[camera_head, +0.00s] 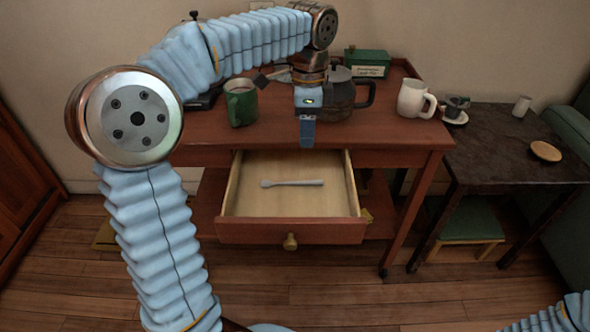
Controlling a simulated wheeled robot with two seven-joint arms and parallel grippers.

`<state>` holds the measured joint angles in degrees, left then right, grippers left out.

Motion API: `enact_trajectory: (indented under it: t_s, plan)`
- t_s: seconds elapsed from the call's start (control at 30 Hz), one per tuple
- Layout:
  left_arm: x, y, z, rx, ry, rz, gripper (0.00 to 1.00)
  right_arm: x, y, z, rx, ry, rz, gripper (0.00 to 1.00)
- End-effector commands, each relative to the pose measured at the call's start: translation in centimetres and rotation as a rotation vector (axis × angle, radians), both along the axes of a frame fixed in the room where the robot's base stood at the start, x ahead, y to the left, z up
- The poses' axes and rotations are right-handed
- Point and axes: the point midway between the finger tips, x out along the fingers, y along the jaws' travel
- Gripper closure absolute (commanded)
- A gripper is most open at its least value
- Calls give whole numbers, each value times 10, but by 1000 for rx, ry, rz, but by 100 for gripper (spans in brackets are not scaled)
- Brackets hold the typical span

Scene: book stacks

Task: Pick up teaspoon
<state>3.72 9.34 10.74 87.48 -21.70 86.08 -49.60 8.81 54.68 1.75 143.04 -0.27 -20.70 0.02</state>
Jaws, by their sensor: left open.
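The teaspoon (293,183) is a pale, slim spoon lying in the open drawer (290,229) of the wooden table (408,142). Its bowl end points left and its handle points right. My left arm comes in from the left and arches over the table. My left gripper (307,132) hangs pointing down in front of the teapot, above the back of the drawer. It is open and apart from the teaspoon. My right gripper is out of view; only a piece of my right arm shows at the bottom right corner.
On the tabletop stand a green mug (241,104), a dark teapot (340,95), a white mug (411,99) and a green box (367,63). A dark side table (520,150) with small dishes stands at the right. The drawer is otherwise empty, with a round knob (290,242).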

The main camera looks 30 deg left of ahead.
Motion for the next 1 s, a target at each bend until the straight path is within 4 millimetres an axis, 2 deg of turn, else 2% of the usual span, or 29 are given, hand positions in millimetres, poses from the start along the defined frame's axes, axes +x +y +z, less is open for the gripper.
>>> enact_trajectory:
  t_s: [0.3,0.57,0.8,1.0]
  plan:
    - [-1,1,-65,0,4,1,54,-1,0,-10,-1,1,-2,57]
    - [-3,1,-89,0,4,1,54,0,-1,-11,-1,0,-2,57]
    - [-10,2,-126,0,4,1,54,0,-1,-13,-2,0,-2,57]
    - [-9,2,-133,0,2,1,54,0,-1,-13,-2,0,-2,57]
